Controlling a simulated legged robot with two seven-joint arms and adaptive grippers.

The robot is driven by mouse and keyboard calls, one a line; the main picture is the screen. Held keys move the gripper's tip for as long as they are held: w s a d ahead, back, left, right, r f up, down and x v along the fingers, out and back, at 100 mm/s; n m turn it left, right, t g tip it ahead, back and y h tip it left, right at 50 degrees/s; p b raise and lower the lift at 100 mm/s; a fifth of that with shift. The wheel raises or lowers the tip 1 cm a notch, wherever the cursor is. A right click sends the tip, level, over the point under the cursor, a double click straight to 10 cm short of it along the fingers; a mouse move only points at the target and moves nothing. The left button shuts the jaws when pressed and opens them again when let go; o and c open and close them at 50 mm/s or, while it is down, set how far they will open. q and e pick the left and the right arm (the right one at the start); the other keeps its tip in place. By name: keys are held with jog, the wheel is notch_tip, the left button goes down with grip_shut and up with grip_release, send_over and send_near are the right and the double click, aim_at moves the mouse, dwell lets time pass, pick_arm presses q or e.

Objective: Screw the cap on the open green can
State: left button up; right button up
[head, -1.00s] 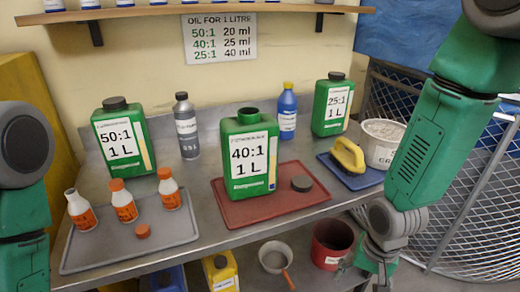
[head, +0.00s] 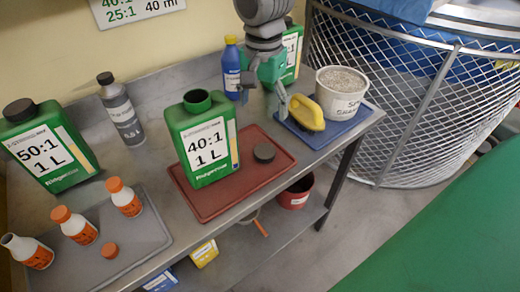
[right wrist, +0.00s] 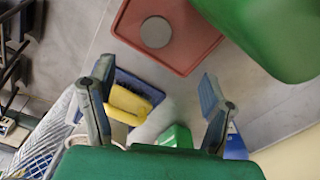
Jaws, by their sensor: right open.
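The open green can, labelled 40:1 (head: 208,140), stands upright on a red tray (head: 215,205) in the head view. Its dark mouth is uncovered. A dark grey round cap (head: 264,153) lies flat on the tray, right of the can. In the right wrist view the cap (right wrist: 155,32) lies beyond the fingertips and the can (right wrist: 265,35) fills the upper right. My right gripper (head: 265,96) is open and empty, pointing down above the bench behind the cap and apart from it. The right wrist view shows its spread fingers (right wrist: 155,75). My left gripper is out of view.
A yellow-handled brush (head: 307,112) and a white bucket (head: 340,92) stand on a blue tray (head: 328,137) close to my right gripper. A blue bottle (head: 232,68) and the capped 25:1 can (head: 291,50) are behind. A grey tray (head: 150,235) with small bottles and the 50:1 can (head: 50,150) stand left.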

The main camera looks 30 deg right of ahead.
send_over(264, 151)
jog(key=d, duration=0.1)
jog(key=f, duration=0.7)
jog(key=shift+w+f+b, duration=0.3)
jog(key=shift+f, duration=0.1)
jog(key=shift+a+f, duration=0.2)
jog(key=shift+f, duration=0.3)
jog(key=shift+a+r, duration=0.1)
jog(key=shift+a, duration=0.2)
jog(key=f, duration=0.5)
jog(key=shift+s+d+f, duration=0.2)
jog(key=shift+s+d, duration=0.05)
jog(key=shift+d, duration=0.05)
jog(key=shift+a, duration=0.15)
jog(key=shift+a, duration=0.15)
jog(key=c, duration=0.8)
